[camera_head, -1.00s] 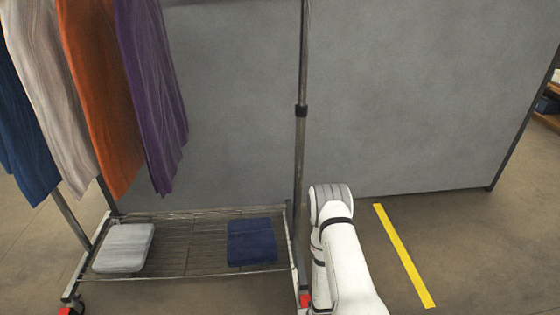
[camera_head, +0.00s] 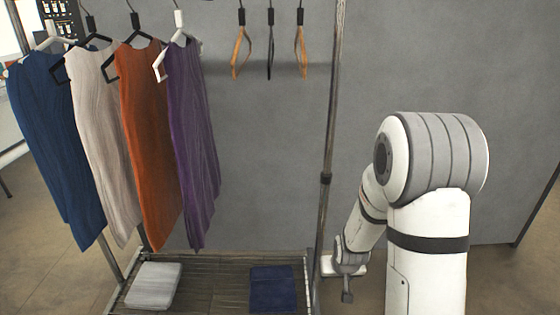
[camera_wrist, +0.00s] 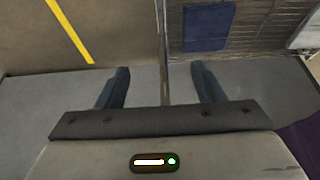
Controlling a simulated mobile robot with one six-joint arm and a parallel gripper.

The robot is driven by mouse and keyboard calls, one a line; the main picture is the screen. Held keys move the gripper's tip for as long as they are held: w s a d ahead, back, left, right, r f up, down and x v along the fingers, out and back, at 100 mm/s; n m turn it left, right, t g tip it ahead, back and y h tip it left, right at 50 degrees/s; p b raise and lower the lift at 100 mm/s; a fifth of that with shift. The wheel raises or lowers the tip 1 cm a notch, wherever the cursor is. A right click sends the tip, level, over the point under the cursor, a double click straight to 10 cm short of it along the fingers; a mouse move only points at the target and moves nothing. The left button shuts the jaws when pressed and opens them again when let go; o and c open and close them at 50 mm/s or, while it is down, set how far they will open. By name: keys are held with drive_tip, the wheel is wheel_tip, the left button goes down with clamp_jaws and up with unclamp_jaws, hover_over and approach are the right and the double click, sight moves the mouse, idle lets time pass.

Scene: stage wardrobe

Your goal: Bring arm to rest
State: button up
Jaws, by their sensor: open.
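My arm stands folded at the right of the head view, its white elbow high and its forearm angled down to the left. My gripper (camera_head: 347,294) hangs low, just right of the rack's upright pole. In the wrist view my gripper (camera_wrist: 163,84) shows two dark fingers set wide apart with nothing held between them. The rack's pole (camera_wrist: 163,50) shows behind the gap between the fingers. I cannot tell how far it is from them.
A clothes rack carries blue (camera_head: 55,140), beige (camera_head: 100,140), orange (camera_head: 148,150) and purple (camera_head: 188,140) garments. Its lower wire shelf (camera_head: 215,285) bears a grey folded cloth (camera_head: 153,285) and a navy one (camera_head: 273,288). Empty hangers (camera_head: 270,45) hang before a grey partition (camera_head: 430,60). Yellow floor tape (camera_wrist: 68,30) shows.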

drive_tip(key=s+r+p, duration=0.4)
drive_tip(key=s+r, duration=0.3)
drive_tip(key=r, duration=0.5)
drive_tip(key=s+r+g+p, duration=0.1)
drive_tip(key=s+r+p, duration=0.3)
drive_tip(key=s+r, duration=0.3)
drive_tip(key=s+a+r+p, duration=0.1)
drive_tip(key=s+r+p, duration=0.4)
drive_tip(key=r, duration=1.2)
drive_tip(key=shift+s+g, duration=0.4)
drive_tip(key=shift+s, duration=0.6)
